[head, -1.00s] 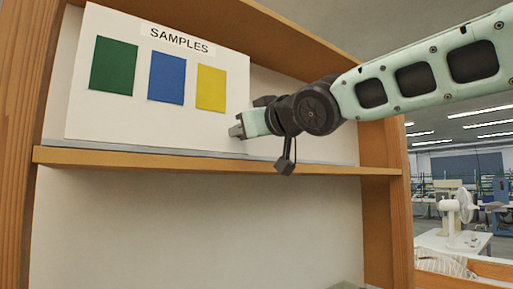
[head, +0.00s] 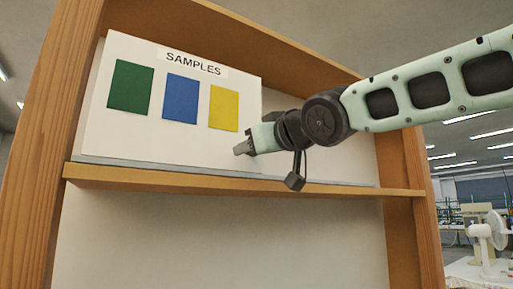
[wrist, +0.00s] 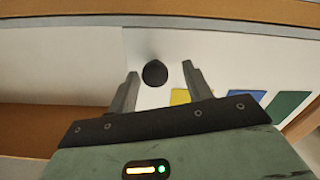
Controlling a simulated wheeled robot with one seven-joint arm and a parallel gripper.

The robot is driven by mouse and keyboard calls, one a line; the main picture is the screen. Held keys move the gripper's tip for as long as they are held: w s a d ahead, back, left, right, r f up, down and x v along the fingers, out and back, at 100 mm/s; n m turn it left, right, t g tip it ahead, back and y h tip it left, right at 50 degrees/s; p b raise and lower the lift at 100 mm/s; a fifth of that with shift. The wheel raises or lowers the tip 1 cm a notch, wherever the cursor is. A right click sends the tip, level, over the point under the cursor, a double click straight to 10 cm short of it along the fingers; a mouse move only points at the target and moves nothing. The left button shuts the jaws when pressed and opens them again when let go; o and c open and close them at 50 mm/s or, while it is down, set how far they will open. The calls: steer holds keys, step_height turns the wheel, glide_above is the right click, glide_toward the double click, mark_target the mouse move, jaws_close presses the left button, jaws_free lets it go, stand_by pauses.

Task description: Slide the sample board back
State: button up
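The sample board (head: 200,143) is a white panel marked SAMPLES with green, blue and yellow swatches. It stands upright on the left part of a wooden shelf in the head view. My gripper (head: 242,149) is in front of its lower right part. In the wrist view the board (wrist: 235,68) appears turned over, its swatches at lower right. My gripper (wrist: 160,82) is open there, with a dark round knob (wrist: 154,73) between its fingers. A gap shows on each side of the knob. The knob is hidden in the head view.
The shelf (head: 330,191) has a wooden front edge just below my gripper, with a grey strip along it. A wooden post (head: 50,150) stands close left of the board. The shelf right of the board looks clear. A white fan (head: 488,235) stands far right.

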steer(key=shift+s+d, duration=0.1)
steer(key=b+v, duration=1.1)
steer(key=v, duration=0.6)
steer(key=shift+b, duration=0.35)
stand_by(0.4)
